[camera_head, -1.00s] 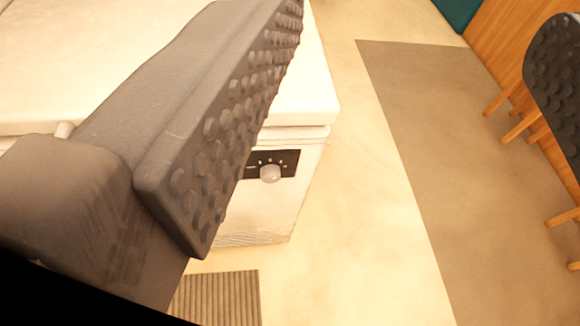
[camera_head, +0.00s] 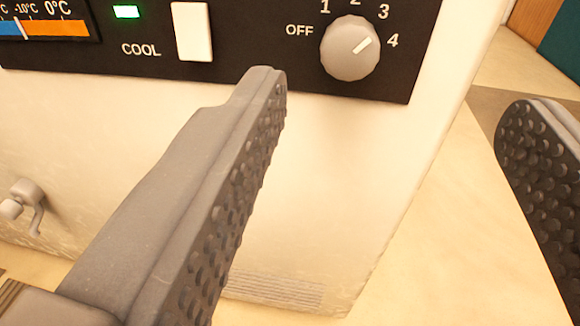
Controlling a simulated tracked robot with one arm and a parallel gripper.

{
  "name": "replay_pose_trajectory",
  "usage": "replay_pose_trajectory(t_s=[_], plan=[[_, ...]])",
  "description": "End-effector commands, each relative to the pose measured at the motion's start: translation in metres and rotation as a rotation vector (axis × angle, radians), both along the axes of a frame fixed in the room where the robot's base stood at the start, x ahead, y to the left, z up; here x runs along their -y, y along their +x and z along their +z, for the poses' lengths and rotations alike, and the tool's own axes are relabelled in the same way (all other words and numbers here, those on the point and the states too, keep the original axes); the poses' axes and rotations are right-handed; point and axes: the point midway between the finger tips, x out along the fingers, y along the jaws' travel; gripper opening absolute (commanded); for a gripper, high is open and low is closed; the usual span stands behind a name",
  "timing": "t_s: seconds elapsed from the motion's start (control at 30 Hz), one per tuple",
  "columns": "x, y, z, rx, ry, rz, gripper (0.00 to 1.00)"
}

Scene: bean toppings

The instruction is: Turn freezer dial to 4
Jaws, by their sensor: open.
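The freezer dial (camera_head: 349,50) is a round grey knob on the black control panel (camera_head: 250,55) at the top of the view. My gripper (camera_head: 402,92) is open and empty, with dark studded pads. Neither finger appears to touch the dial.
On the panel are a white COOL switch (camera_head: 192,31), a green light (camera_head: 126,12) and a temperature scale (camera_head: 45,25). A small grey tap-like fitting (camera_head: 25,200) is low on the white freezer front (camera_head: 330,190). Pale open floor (camera_head: 450,230) lies right of the freezer.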

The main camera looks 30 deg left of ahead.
Motion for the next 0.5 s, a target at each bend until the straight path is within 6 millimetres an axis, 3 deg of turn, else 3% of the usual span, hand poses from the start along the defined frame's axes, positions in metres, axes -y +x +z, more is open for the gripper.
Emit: replay_pose_trajectory(t_s=[0.03, 0.2, 0.5], plan=[[-0.001, -0.003, -0.016, -0.003, 0.011, 0.009, 0.59], [-0.005, -0.009, -0.035, 0.004, 0.031, 0.031, 0.59], [-0.013, 0.011, -0.038, 0.007, 0.031, 0.035, 0.59]])
